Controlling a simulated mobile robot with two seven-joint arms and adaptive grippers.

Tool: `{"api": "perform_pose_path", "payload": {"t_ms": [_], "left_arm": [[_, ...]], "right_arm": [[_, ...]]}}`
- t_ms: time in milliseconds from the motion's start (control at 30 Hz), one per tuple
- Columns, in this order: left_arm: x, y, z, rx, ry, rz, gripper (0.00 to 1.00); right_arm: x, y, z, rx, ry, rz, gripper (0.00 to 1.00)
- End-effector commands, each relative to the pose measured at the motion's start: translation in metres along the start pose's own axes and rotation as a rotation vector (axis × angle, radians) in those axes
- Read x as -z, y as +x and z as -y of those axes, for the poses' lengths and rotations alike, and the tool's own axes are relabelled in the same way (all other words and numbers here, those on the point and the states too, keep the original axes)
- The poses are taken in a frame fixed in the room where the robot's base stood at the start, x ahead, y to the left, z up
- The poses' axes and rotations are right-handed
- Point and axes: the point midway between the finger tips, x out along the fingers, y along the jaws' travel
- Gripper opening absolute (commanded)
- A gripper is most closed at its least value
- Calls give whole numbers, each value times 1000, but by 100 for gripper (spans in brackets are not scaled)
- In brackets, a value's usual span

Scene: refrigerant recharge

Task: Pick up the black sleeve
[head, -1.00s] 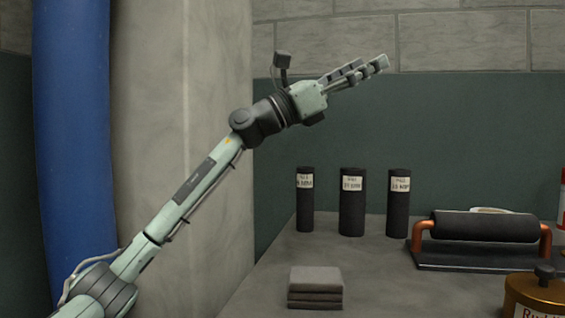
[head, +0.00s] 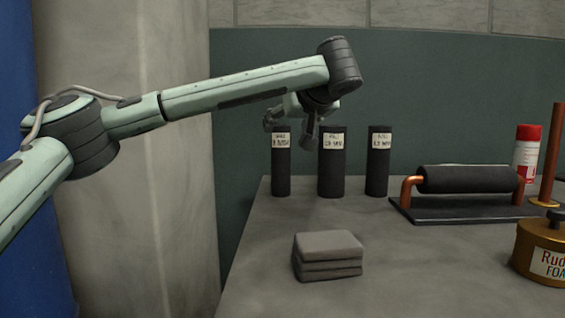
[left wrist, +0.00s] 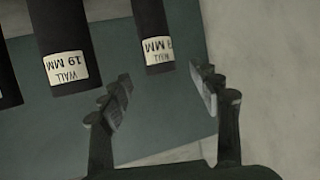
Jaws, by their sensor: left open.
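Three black sleeves with white labels stand upright in a row at the back left of the table: the left one (head: 281,170), the middle one (head: 331,180) and the right one (head: 377,172). My left gripper (head: 289,133) is open and empty, pointing down close to the tops of the left and middle sleeves. In the left wrist view, one sleeve (left wrist: 152,30) lies beyond the gap between the open fingers (left wrist: 165,85). A second sleeve (left wrist: 65,40), labelled "WALL 19 MM", is left of the fingers. A third is cut by the left edge. My right gripper is out of view.
On the grey table (head: 400,270) are a grey stack of pads (head: 328,256), a black-covered copper pipe on a dark base (head: 465,180), a brass tin (head: 543,250), a red-and-white can (head: 527,150) and a copper post (head: 551,165). The table's middle is clear.

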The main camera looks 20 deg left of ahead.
Motion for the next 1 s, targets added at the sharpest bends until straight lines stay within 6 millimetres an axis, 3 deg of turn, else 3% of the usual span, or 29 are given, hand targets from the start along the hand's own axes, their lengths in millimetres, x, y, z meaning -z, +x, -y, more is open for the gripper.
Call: {"api": "perform_pose_path", "payload": {"t_ms": [500, 800, 1000], "left_arm": [[5, 67, -2, 1, -2, 3, 63], [5, 72, -2, -2, -2, 2, 63], [5, 72, -2, -2, -2, 3, 39]], "right_arm": [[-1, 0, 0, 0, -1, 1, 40], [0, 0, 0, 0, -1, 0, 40], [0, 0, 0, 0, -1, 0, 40]]}}
